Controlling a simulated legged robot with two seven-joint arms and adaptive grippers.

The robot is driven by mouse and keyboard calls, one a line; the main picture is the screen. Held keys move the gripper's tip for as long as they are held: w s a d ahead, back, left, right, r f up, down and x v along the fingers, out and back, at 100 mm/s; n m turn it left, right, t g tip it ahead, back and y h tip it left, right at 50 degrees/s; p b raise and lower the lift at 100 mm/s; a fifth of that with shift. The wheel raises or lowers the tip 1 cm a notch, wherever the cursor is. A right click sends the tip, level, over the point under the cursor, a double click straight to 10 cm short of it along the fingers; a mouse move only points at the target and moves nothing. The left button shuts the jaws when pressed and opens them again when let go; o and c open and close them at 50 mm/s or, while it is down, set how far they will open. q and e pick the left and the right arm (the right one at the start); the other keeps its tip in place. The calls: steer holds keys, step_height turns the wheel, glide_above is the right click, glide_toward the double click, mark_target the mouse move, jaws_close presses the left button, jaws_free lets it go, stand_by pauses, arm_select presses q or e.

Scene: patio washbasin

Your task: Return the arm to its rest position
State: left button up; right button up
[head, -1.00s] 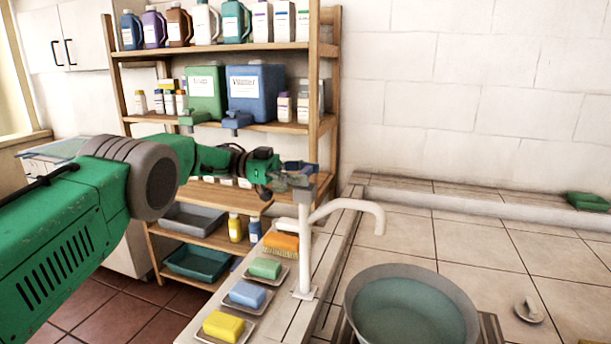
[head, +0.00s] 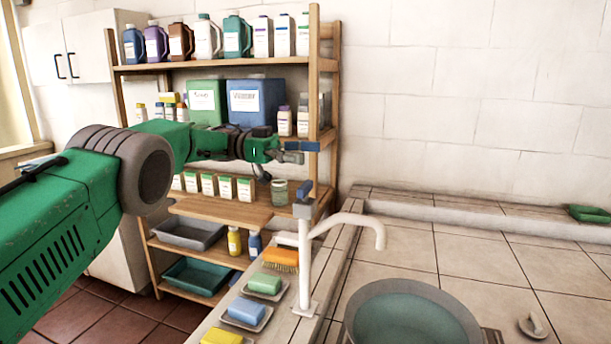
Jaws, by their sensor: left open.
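My left arm comes in from the left in the head view. Its gripper (head: 298,151) is open and empty in front of the shelf's right post, above the faucet. The white faucet (head: 306,245) stands upright with its blue-tipped lever (head: 305,190) on top. The gripper is apart from the lever, with a clear gap below it. The faucet's spout reaches over toward the basin (head: 410,315), which holds water. My right gripper is not in view.
A wooden shelf (head: 225,214) with bottles, jugs, boxes and trays stands behind my left arm. A brush (head: 281,259) and soap dishes with green soap (head: 264,284), blue soap (head: 246,311) and yellow soap (head: 221,337) line the counter edge. Tiled counter at right is mostly clear.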

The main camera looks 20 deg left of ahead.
arm_select(q)
steer(key=shift+r, duration=0.9)
